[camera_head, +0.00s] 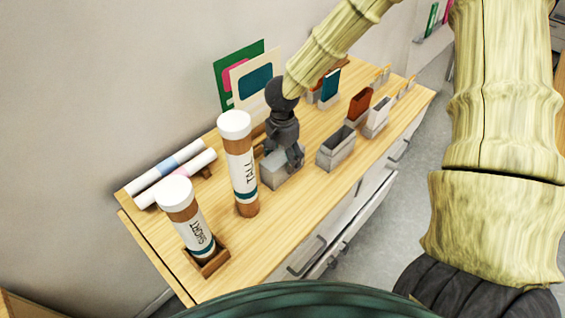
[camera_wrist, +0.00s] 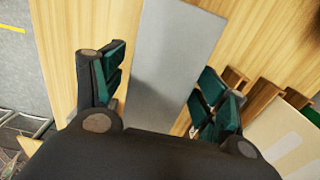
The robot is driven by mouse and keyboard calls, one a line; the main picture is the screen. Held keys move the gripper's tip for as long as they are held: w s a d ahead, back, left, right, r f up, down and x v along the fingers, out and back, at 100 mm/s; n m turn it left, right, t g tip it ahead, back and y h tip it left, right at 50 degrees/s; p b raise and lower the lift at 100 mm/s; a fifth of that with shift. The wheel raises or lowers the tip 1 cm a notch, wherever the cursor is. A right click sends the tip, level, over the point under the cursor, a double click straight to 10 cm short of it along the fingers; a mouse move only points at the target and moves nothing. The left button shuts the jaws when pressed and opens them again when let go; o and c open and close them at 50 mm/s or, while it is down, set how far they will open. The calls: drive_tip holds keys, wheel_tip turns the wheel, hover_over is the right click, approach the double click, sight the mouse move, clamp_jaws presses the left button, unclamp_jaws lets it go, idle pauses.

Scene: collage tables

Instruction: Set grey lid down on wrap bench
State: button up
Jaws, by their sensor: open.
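My gripper (camera_head: 290,163) points down over the wooden bench (camera_head: 285,206), with its fingers at a grey block-like piece (camera_head: 278,178). In the wrist view, my gripper (camera_wrist: 160,88) is open, with one dark finger with green pads on each side of a long flat grey surface (camera_wrist: 168,55). This surface looks like the grey lid, lying over the bench wood (camera_wrist: 60,40). Gaps show between the pads and its edges near the fingertips. My gripper's body hides the near end of the grey surface, and I cannot tell what is under it.
A tall white-capped tube marked TALL (camera_head: 240,165) stands close left of my gripper. A SHORT tube (camera_head: 188,218) stands in a wooden holder farther left. White rolls (camera_head: 165,172) lie behind. Grey open boxes (camera_head: 336,148) stand to the right, and upright cards (camera_head: 240,75) at the wall.

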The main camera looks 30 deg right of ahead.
wheel_tip(320, 180, up, 9)
drive_tip(key=shift+r+b, duration=0.1)
drive_tip(key=shift+b, duration=0.45)
idle(1.1)
